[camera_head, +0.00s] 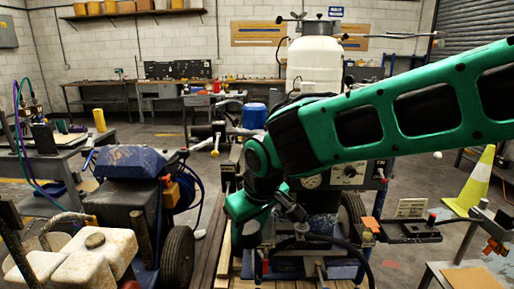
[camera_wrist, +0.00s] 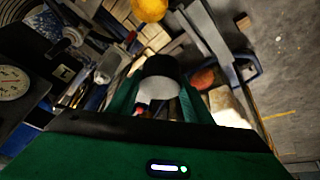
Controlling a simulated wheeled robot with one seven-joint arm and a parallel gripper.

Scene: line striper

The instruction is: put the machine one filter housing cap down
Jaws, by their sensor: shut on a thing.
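My gripper (camera_wrist: 160,92) is shut on a dark, round cap (camera_wrist: 162,68), the filter housing cap, which sits between the two green fingers in the wrist view. In the head view, my green hand (camera_head: 248,205) points down in front of the striping machine with the white tank (camera_head: 314,65).
A gauge (camera_wrist: 14,82) and hoses crowd the left of the wrist view; a yellow round thing (camera_wrist: 149,9) is at its top. In the head view, a second machine with a blue cover (camera_head: 130,160) stands left, a small black shelf (camera_head: 410,230) right, and a cone (camera_head: 475,180) beyond.

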